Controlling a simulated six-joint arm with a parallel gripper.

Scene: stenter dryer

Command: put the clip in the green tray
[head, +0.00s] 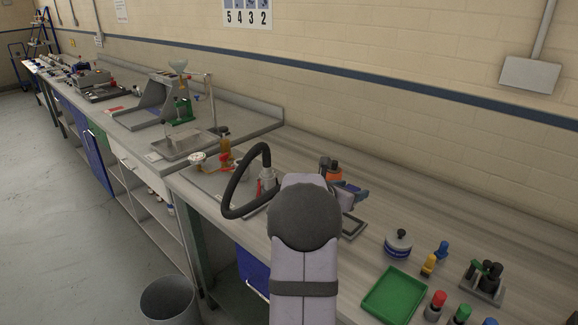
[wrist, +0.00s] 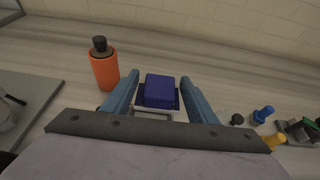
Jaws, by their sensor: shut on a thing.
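The green tray (head: 393,296) lies empty on the bench at the lower right of the head view; it is out of the wrist view. My gripper (wrist: 160,82) is shut on a dark blue, block-like thing (wrist: 159,91), which I take to be the clip. It sits between the two blue fingers, just above or in front of a small dark-rimmed tray (wrist: 156,113). In the head view my gripper (head: 352,193) is beyond my arm, up and left of the green tray, and the held clip is hard to make out.
An orange bottle (wrist: 104,70) stands left of my gripper. A round grey pot (head: 398,245), a yellow bottle (head: 429,264), a blue bottle (head: 441,250) and a rack (head: 483,284) stand near the green tray. A red-capped bottle (head: 436,304) stands at its right.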

